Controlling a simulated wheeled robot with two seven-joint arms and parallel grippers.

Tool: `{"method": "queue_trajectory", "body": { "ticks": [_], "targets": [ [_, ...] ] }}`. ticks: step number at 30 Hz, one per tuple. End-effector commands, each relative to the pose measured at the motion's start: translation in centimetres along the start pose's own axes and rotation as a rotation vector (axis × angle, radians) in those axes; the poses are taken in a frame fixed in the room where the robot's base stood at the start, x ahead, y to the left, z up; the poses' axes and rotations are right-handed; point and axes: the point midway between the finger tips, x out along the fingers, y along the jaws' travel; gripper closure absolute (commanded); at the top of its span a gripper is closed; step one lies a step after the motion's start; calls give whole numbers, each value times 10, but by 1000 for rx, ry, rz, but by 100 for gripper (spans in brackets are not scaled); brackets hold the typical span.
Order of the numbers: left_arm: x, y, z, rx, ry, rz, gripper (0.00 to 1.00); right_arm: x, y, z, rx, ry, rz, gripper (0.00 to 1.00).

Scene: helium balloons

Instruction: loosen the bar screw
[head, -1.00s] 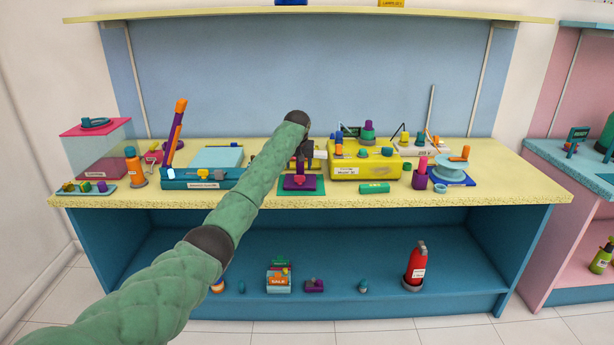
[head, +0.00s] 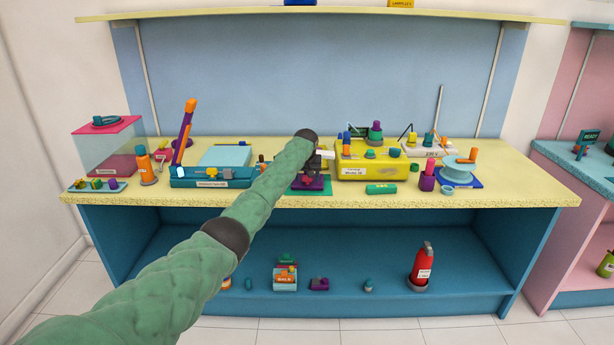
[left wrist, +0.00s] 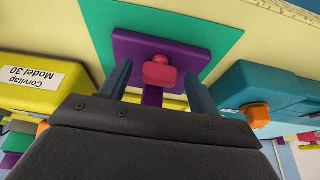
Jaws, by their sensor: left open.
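A purple stand (head: 312,185) sits on a green mat (head: 326,188) on the table, partly hidden by my left arm in the head view. In the left wrist view its flat purple base (left wrist: 125,48) lies on the green mat (left wrist: 222,22). A red screw knob (left wrist: 160,74) shows in front of the base, with a purple part below it. My left gripper (head: 315,163) is at the stand, pointing down. In the left wrist view its open fingers (left wrist: 159,84) appear on either side of the knob, with gaps. Contact depth cannot be told. My right gripper is out of view.
A yellow box (head: 372,168) labelled Model 30 stands close to the right of the stand. A teal device (head: 212,183) with an orange knob (left wrist: 256,114) stands to the left. A green cylinder (head: 381,189) lies before the yellow box.

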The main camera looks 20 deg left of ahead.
Motion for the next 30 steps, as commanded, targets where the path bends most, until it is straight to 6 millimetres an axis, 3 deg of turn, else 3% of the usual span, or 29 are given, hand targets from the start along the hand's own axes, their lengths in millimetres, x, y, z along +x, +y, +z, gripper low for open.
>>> {"method": "queue_trajectory", "body": {
  "ticks": [7, 14, 25, 30],
  "targets": [
    [0, 0, 0, 0, 0, 0, 38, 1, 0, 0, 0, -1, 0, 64],
    [0, 0, 0, 0, 0, 1, 83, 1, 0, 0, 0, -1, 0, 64],
    [-1, 2, 0, -56, 0, -21, 83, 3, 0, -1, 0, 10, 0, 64],
    [-1, 4, -1, -152, 0, -62, 83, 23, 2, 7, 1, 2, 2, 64]
  ]
}}
